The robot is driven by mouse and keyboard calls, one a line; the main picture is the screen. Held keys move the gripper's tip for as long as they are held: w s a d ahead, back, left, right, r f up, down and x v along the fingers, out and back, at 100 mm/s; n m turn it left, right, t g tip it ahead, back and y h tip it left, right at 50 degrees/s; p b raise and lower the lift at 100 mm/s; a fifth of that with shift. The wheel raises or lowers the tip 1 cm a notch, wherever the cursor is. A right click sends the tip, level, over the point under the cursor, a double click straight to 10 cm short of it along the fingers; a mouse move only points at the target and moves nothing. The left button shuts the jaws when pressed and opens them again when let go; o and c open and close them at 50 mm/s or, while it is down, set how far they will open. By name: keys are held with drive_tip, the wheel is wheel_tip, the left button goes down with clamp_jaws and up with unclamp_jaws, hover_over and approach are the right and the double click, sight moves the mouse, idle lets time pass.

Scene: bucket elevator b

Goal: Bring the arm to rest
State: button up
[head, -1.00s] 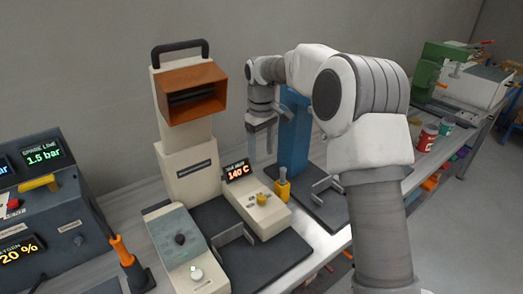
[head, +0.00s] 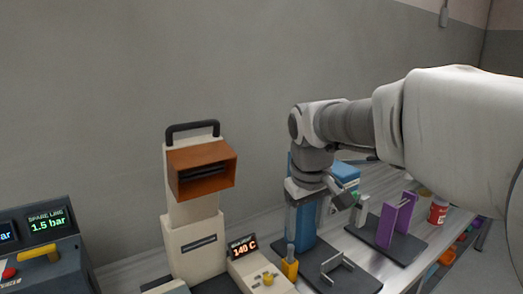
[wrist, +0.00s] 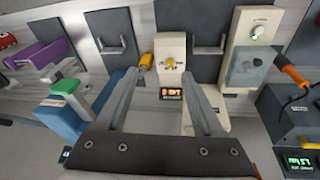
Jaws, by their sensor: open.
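My gripper (wrist: 160,76) is open and empty, its two fingers well apart in the wrist view. In the head view my gripper (head: 308,205) hangs fingers down in front of the blue column (head: 304,228), above the bench. My arm reaches in from the right edge and hides part of the bench. The yellow-handled tool (wrist: 147,61) and the cream unit with the 140 C display (wrist: 171,94) show beyond and between the fingers. No contact with them is visible.
A cream tower (head: 196,245) with an orange hood (head: 202,170) stands left of my gripper. A purple bracket (head: 397,220) and a red jar (head: 438,211) stand to the right. A dark console (head: 38,250) is at far left. The wall behind is bare.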

drive_tip(key=s+d+f+m+t, duration=0.1)
drive_tip(key=s+d+m, duration=0.1)
drive_tip(key=s, duration=0.7)
drive_tip(key=s+d+f+m+t, duration=0.1)
drive_tip(key=s+d+m, duration=0.1)
drive_tip(key=s, duration=0.8)
drive_tip(key=shift+d+f+m+t+y, duration=0.15)
drive_tip(key=shift+d+m+t+y, duration=0.2)
drive_tip(key=shift+d, duration=0.2)
drive_tip(key=c, duration=0.3)
drive_tip(key=shift+a, duration=0.15)
